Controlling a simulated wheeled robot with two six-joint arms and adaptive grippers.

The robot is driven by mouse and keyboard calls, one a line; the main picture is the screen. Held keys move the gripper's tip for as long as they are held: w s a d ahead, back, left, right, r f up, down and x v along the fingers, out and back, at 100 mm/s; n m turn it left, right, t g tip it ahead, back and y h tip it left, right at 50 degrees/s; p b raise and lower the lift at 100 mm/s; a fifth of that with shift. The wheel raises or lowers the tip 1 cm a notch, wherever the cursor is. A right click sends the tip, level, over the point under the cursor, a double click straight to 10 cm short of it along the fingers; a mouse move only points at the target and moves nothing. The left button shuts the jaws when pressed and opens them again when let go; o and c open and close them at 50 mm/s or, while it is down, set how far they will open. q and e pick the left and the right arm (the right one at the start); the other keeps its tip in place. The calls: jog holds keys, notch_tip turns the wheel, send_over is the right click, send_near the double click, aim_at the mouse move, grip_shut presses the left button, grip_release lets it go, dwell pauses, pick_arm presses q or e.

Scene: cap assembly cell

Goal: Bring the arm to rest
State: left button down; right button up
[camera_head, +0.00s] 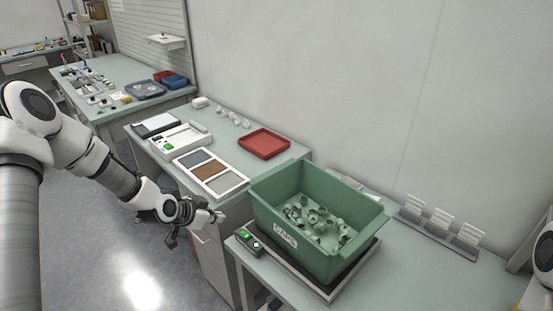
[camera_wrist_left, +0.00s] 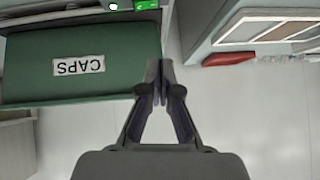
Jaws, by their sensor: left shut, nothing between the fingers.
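My left arm comes in from the left in the head view. Its gripper (camera_head: 198,217) hangs in front of the gap between the middle table and the bin table, empty. In the left wrist view the left gripper's fingertips (camera_wrist_left: 160,72) are together with nothing between them. A green bin (camera_head: 320,222) labelled CAPS, holding several small caps, stands to the right of the gripper. The bin's labelled wall also shows in the left wrist view (camera_wrist_left: 110,70). My right gripper is out of view; only a bit of white arm shows at the right edge.
The bin sits on a scale-like base, by a small box with a green display (camera_head: 248,241). The middle table holds a red tray (camera_head: 264,143) and a sectioned tray (camera_head: 211,173). Grey floor (camera_head: 110,240) is clear at lower left.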

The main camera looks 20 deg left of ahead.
pick_arm(q)
jog(key=s+d+f+m+g, duration=0.1)
jog(key=s+d+f+g, duration=0.2)
jog(key=s+d+f, duration=0.4)
jog(key=s+d+f+m+g, duration=0.1)
jog(key=s+d+f+g, duration=0.3)
jog(key=s+f, duration=0.5)
jog(key=s+d+n+y, duration=0.1)
jog(key=s+n, duration=0.2)
jog(key=s, duration=0.4)
jog(key=s+d+f+n+g+y, duration=0.1)
jog(key=s+d+n, duration=0.1)
jog(key=s+n, duration=0.2)
jog(key=s, duration=0.3)
jog(key=shift+s+d+f+n+g+b, duration=0.2)
jog(key=shift+s+d+n+g+b, duration=0.1)
jog(key=shift+s+b, duration=0.1)
jog(key=shift+w, duration=0.15)
dwell(3.1)
